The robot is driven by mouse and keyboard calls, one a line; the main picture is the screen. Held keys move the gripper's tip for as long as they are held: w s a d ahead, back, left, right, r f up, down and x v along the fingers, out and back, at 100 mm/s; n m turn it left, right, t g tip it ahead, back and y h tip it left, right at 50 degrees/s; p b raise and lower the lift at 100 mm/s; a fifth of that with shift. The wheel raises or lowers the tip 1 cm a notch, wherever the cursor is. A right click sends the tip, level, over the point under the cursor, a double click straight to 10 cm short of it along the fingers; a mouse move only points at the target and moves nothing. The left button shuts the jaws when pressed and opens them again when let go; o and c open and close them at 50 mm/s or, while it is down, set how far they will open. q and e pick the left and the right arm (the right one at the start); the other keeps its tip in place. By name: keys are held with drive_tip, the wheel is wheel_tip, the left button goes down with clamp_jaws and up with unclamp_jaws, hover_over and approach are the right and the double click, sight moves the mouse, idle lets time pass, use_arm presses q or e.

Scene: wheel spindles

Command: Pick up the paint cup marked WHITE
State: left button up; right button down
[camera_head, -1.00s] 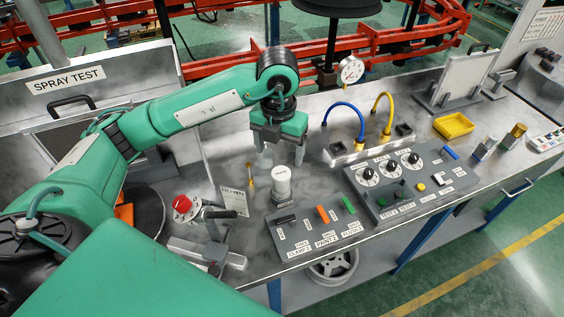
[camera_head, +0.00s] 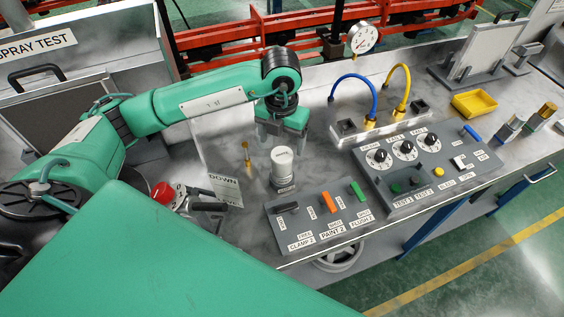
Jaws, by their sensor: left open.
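A pale white cup (camera_head: 283,168) stands upright on the metal bench, behind the grey switch panel. A small label sits at its foot, but I cannot read it clearly. My left gripper (camera_head: 281,144) is open, with its fingers pointing down. It appears just behind and above the cup in the picture, with nothing between its fingers. I cannot tell the exact height gap to the cup. My right gripper is not in view.
A small brass-coloured tool (camera_head: 246,155) stands left of the cup. The switch panel (camera_head: 318,222) is close in front. A hose fixture (camera_head: 375,125) with blue and yellow hoses and a yellow tray (camera_head: 474,103) lie to the right. A red knob (camera_head: 163,194) is at left.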

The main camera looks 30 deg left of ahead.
sight(282, 154)
use_arm(q)
wheel_tip(282, 154, down, 3)
drive_tip(key=shift+f, duration=0.2)
drive_tip(key=shift+f+p, duration=0.55)
drive_tip(key=shift+p, duration=0.15)
wheel_tip(282, 154, down, 4)
drive_tip(key=shift+s+d+r+p, duration=0.1)
drive_tip(key=shift+r+p, duration=0.15)
drive_tip(key=shift+p, duration=0.45)
drive_tip(key=shift+f, duration=0.4)
drive_tip(key=c, duration=1.2)
drive_tip(key=shift+c, duration=0.3)
drive_tip(key=shift+r, duration=0.2)
